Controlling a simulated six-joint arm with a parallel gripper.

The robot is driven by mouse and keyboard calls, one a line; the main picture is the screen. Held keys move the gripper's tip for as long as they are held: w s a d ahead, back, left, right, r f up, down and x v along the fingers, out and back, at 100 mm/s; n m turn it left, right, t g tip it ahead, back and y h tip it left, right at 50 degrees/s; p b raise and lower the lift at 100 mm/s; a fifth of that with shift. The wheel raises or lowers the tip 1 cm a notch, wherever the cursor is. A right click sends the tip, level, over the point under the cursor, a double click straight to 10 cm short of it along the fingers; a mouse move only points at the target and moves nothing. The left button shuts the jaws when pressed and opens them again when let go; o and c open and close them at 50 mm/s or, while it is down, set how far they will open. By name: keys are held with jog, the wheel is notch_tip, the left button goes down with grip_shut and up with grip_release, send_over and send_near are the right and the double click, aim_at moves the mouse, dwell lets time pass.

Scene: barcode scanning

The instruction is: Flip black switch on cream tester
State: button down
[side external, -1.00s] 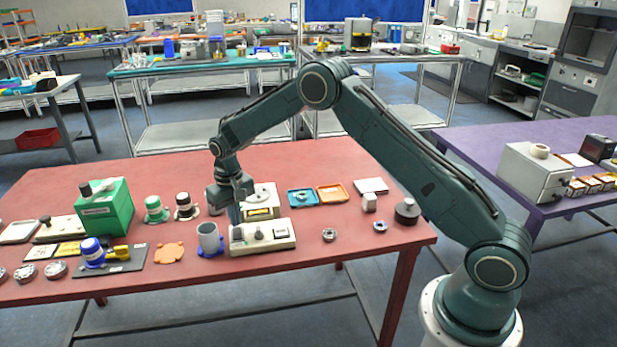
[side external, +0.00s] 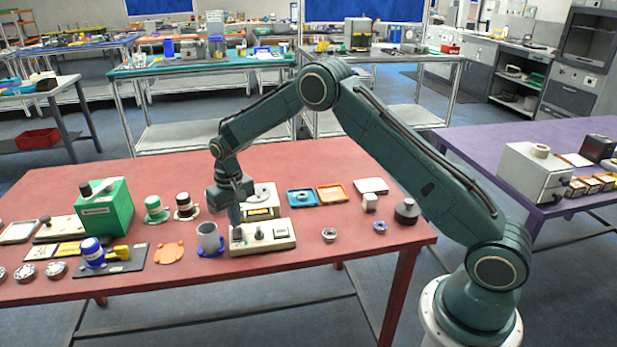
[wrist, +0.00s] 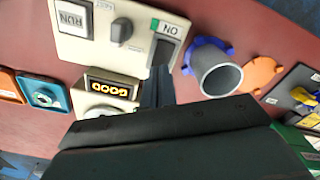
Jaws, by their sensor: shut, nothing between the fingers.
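The cream tester (side external: 281,243) sits near the front edge of the red table. In the wrist view its cream panel (wrist: 96,48) carries a RUN label, a grey knob (wrist: 121,30) and an ON label. The black switch (wrist: 163,50) is beside the ON label. My gripper (side external: 236,218) points down over the left end of the tester. It is shut and empty. In the wrist view its fingertips (wrist: 157,72) are right at the near end of the switch. I cannot tell whether they touch it. The fingers partly hide the switch.
A unit with a glowing orange display (wrist: 108,88) stands directly behind the tester. A grey cup on a blue base (side external: 209,239) stands close on the tester's left. Blue (side external: 302,198) and orange (side external: 332,194) trays lie behind right.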

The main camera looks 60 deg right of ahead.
aim_at(237, 230)
jog(key=shift+f, duration=0.8)
dwell(0.7)
jog(key=shift+r, duration=3.55)
jog(key=shift+r, duration=0.1)
